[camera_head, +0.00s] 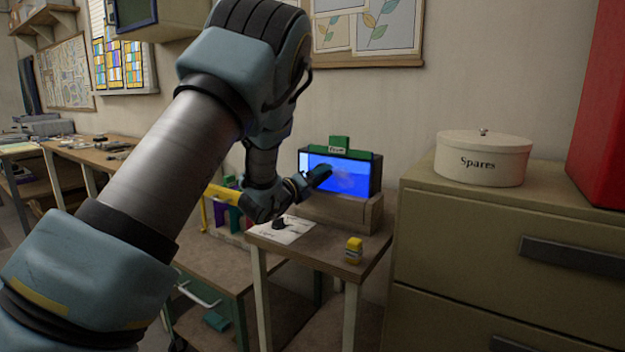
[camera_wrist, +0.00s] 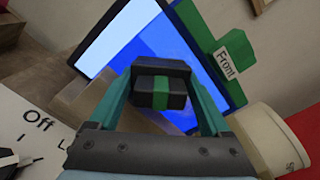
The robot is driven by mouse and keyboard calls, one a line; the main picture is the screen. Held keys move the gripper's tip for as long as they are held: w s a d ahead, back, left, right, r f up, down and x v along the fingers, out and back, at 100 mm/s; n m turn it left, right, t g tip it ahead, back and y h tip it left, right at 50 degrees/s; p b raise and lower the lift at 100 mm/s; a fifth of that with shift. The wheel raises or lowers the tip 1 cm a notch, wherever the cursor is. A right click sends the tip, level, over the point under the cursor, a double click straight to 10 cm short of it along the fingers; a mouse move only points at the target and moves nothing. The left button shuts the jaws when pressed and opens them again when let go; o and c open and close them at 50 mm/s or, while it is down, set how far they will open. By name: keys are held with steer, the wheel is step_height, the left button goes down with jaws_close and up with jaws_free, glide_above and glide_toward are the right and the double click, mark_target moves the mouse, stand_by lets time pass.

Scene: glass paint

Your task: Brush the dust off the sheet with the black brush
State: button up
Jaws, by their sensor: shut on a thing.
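The sheet (camera_head: 345,165) is a bright blue panel standing upright in a dark frame, with a green tab marked "Front" (camera_head: 339,146) on top. My gripper (camera_head: 305,182) is in front of the sheet's left part. In the wrist view my gripper (camera_wrist: 162,90) is shut on the black brush (camera_wrist: 148,88), which has a green band. The blue sheet (camera_wrist: 172,52) lies beyond it. I cannot tell whether the brush touches the sheet.
The sheet's frame stands on a wooden block (camera_head: 362,212) on a small table (camera_head: 325,258). A white card with a dark knob (camera_head: 280,224) lies below my gripper. A drawer cabinet (camera_head: 480,215) with a "Spares" tin (camera_head: 483,160) is at right.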

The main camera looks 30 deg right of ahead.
mark_target(356, 179)
steer(key=shift+s+d+b, duration=0.45)
steer(key=shift+s+d, duration=0.1)
steer(key=shift+s, duration=0.45)
steer(key=shift+s+d+b, duration=0.5)
steer(key=shift+s+d, duration=0.1)
steer(key=shift+s, duration=0.35)
steer(key=shift+s+d+b, duration=0.45)
steer(key=shift+s+d, duration=0.1)
steer(key=shift+s, duration=0.45)
steer(key=shift+s+d+b, duration=0.4)
steer(key=shift+s+d, duration=0.05)
steer(key=shift+s, duration=0.35)
steer(key=shift+s+d+b, duration=0.4)
steer(key=shift+s, duration=0.4)
steer(key=shift+w, duration=0.1)
